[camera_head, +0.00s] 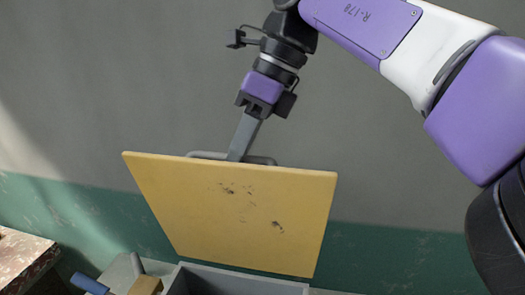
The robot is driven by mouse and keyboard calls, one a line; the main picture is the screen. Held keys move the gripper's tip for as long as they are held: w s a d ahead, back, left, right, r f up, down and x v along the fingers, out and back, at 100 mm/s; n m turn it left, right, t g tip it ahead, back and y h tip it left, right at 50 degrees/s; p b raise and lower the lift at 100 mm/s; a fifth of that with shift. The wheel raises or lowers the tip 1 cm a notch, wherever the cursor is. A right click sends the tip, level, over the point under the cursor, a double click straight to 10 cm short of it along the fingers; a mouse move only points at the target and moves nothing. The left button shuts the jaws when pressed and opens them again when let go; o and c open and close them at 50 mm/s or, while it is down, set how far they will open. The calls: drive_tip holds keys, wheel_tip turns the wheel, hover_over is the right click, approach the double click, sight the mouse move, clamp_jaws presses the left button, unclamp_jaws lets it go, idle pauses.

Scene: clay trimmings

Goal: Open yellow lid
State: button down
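The yellow lid (232,215) is a flat square panel with dark smudges. It stands raised and tilted above a grey bin (240,284) whose rim shows at the bottom of the head view. A grey bar handle (208,155) shows behind the lid's top edge. My gripper (238,155) reaches down to this handle at the lid's upper edge. Its fingertips are partly hidden behind the lid, so I cannot tell whether they are closed on the handle or only touching it.
A speckled table or block (20,258) stands at the lower left. A blue-handled tool (88,284) and a tan block (146,286) lie left of the bin. The grey and green wall (80,100) is behind. The space left of my gripper is clear.

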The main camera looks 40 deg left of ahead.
drive_tip(key=shift+w+d+f, duration=0.2)
drive_tip(key=shift+f, duration=0.2)
drive_tip(key=c, duration=1.4)
unclamp_jaws()
drive_tip(key=shift+w, duration=0.1)
drive_tip(key=shift+a+r, duration=0.15)
drive_tip(key=shift+r, duration=0.05)
drive_tip(key=shift+s+r, duration=0.1)
drive_tip(key=shift+s, duration=0.1)
drive_tip(key=shift+s, duration=0.1)
